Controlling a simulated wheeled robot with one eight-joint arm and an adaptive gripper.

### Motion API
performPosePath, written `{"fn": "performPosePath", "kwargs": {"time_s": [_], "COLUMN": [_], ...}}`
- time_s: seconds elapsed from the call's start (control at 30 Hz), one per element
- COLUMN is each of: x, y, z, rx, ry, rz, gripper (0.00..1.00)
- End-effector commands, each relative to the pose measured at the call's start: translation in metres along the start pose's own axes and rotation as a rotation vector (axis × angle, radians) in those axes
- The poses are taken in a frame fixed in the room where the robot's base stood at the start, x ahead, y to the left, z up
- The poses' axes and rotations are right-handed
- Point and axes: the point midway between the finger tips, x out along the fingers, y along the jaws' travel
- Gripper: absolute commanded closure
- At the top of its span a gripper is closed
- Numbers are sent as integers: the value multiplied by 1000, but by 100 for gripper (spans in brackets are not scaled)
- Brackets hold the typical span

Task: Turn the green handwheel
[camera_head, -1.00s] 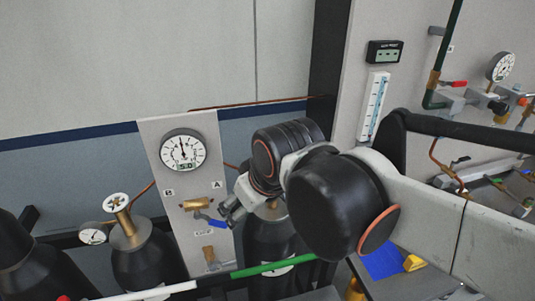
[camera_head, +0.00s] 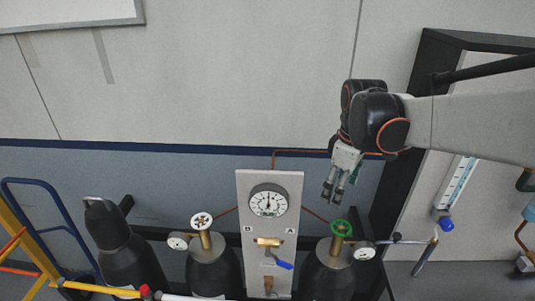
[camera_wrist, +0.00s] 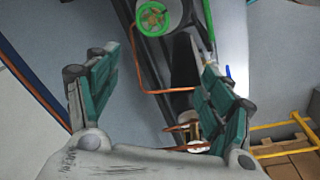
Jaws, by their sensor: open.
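The green handwheel (camera_head: 341,228) sits on a brass valve on top of the dark gas cylinder (camera_head: 330,272) right of the gauge panel. It also shows in the wrist view (camera_wrist: 152,17), near the top edge, beyond the fingers. My gripper (camera_head: 332,196) hangs above the handwheel and slightly to its left, apart from it. In the wrist view my gripper (camera_wrist: 155,95) has its two green-padded fingers spread wide with nothing held between them.
The gauge panel (camera_head: 270,228) with a blue-handled lever (camera_head: 284,264) stands left of the wheel. A white handwheel (camera_head: 201,221) tops the neighbouring cylinder. A small gauge (camera_head: 364,253) is right of the green wheel. A thin copper pipe runs along the wall behind.

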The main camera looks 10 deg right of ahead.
Motion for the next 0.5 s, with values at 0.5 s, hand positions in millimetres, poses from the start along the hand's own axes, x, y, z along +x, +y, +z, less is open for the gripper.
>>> {"fn": "performPosePath", "kwargs": {"time_s": [0.5], "x": [39], "y": [31], "z": [29], "rx": [-33], "ry": [-60], "rz": [-84], "gripper": [26]}}
